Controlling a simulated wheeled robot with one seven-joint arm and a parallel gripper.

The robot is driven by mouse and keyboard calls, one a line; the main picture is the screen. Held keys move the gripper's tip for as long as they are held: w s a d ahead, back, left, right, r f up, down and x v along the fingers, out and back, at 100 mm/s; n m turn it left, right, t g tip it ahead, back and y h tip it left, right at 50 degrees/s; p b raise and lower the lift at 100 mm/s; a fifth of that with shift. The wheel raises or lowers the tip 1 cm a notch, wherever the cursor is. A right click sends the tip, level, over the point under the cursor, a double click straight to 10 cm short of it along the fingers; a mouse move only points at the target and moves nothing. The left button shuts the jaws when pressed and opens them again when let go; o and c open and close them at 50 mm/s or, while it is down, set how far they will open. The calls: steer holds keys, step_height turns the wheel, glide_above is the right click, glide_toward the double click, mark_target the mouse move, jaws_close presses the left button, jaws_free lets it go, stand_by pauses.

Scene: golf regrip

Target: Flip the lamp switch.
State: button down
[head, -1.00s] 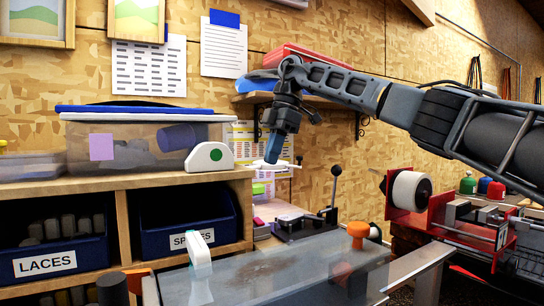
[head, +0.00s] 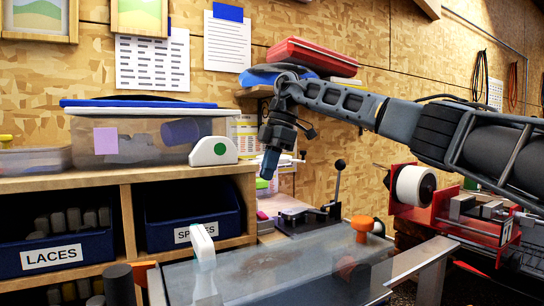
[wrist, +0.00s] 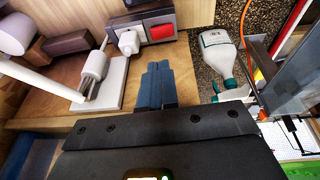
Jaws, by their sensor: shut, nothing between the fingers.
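A red rocker switch (wrist: 161,32) sits on the front of a grey box in the wrist view, with a white plug (wrist: 129,41) beside it on the left. I cannot tell for certain that this is the lamp's switch, and no lamp is clearly seen. My gripper (wrist: 159,75) is shut and empty, its blue fingertips together, pointing toward the box and apart from it in the picture. In the head view my gripper (head: 269,165) points down just right of the shelf unit. The red switch cannot be made out there.
A white cylinder (wrist: 95,66) on a white base stands left of the fingers in the wrist view. A black lever (head: 338,182) and an orange knob (head: 362,226) stand nearby in the head view.

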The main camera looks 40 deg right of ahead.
mark_target(259, 212)
steer(key=x, duration=0.4)
steer(key=d+p+x, duration=0.1)
steer(key=x, duration=0.2)
steer(key=shift+f, duration=0.7)
steer(key=shift+w, duration=0.1)
steer(key=shift+f, duration=0.2)
steer(key=shift+s+a+r, duration=0.15)
steer(key=shift+s+a, duration=0.1)
steer(key=shift+s, duration=0.45)
steer(key=shift+r+p, duration=0.1)
steer(key=shift+p, duration=0.2)
